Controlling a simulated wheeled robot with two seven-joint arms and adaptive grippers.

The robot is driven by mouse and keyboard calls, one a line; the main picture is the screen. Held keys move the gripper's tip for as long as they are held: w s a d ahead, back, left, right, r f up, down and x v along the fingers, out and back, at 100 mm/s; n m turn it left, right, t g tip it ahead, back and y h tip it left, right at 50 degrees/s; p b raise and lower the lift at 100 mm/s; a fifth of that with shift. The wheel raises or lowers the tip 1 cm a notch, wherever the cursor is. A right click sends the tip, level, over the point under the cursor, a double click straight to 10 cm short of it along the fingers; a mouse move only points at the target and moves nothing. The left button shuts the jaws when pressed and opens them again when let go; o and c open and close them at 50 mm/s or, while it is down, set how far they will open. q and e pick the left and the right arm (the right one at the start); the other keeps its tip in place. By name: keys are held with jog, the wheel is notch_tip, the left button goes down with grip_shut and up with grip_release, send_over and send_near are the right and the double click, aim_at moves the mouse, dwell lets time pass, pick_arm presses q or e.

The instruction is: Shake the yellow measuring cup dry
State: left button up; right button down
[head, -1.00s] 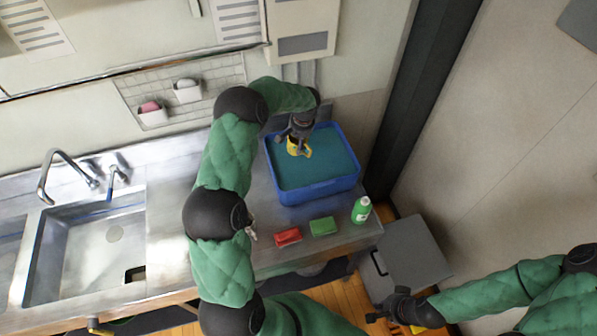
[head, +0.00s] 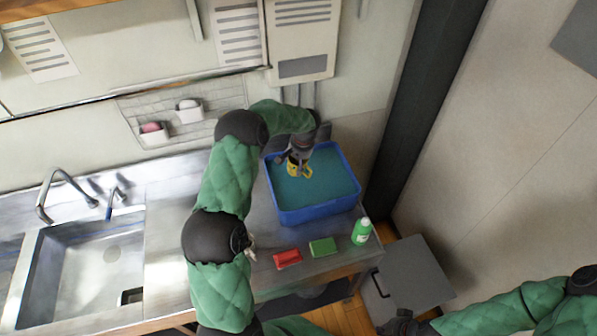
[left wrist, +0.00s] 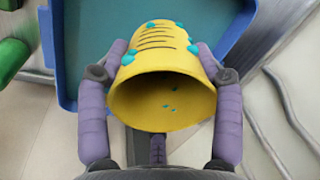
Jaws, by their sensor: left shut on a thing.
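The yellow measuring cup (head: 294,168) is held over the blue tub (head: 318,211) of teal liquid in the head view. My left gripper (head: 299,158) is shut on it. In the left wrist view, the cup (left wrist: 165,85) sits between the two fingers of the left gripper (left wrist: 165,60), its open mouth facing the camera. Teal drops cling to its outside, and a few small specks show inside. My right gripper (head: 398,324) is at the lower right, away from the counter; its fingers are too small and cut off to read.
A red sponge (head: 288,259), a green sponge (head: 322,247) and a green bottle (head: 361,232) stand in front of the tub. A metal sink (head: 85,262) with faucets is at the left. A wall and dark post (head: 430,100) rise to the right.

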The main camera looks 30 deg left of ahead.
pick_arm(q)
jog(key=shift+r+p, duration=0.45)
jog(key=shift+r, duration=1.35)
notch_tip(320, 180, down, 4)
jog(key=b, duration=0.3)
jog(key=shift+r, duration=0.1)
jog(key=shift+r+p, duration=0.45)
jog(key=shift+r, duration=1.45)
notch_tip(320, 180, down, 4)
jog(key=b, duration=0.3)
jog(key=shift+r, duration=0.1)
jog(key=shift+r+p, duration=0.7)
jog(key=shift+r, duration=1.2)
notch_tip(320, 180, down, 4)
jog(key=b, duration=0.3)
jog(key=shift+r, duration=0.1)
jog(key=shift+r+p, duration=0.85)
jog(key=shift+r, duration=1.05)
notch_tip(320, 180, down, 4)
jog(key=b, duration=0.3)
jog(key=shift+r, duration=0.2)
